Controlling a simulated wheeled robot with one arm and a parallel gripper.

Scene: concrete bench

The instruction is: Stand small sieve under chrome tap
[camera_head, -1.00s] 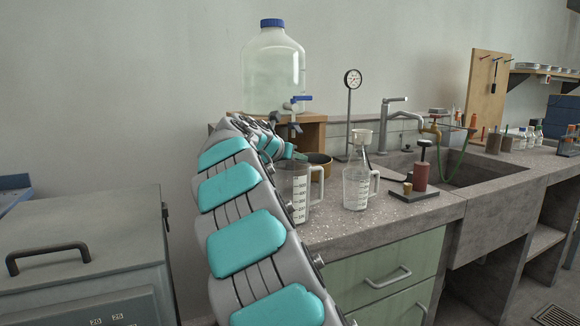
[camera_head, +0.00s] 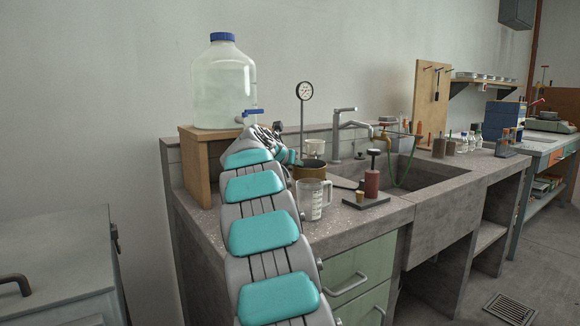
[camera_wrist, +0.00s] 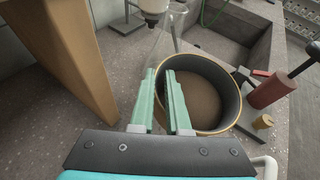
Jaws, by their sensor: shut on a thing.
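The small sieve (camera_head: 311,170) is a round, dark-walled pan with a brass-coloured rim, on or just above the bench behind a clear measuring jug. In the wrist view the sieve (camera_wrist: 232,82) is seen from above, with a brown inside. My gripper (camera_head: 291,158) is at its left side. In the wrist view the green fingers (camera_wrist: 169,90) are closed on its near-left wall. Whether the sieve is clear of the bench I cannot tell. The chrome tap (camera_head: 338,128) stands behind the sink, to the right of the sieve.
The measuring jug (camera_head: 314,199) stands in front of the sieve. A white funnel-like vessel (camera_head: 314,148) is close behind it. A dial gauge on a rod (camera_head: 304,92), a red cylinder on a stand (camera_head: 372,180) and a wooden stand (camera_head: 203,169) are nearby. The sink (camera_head: 430,182) is right.

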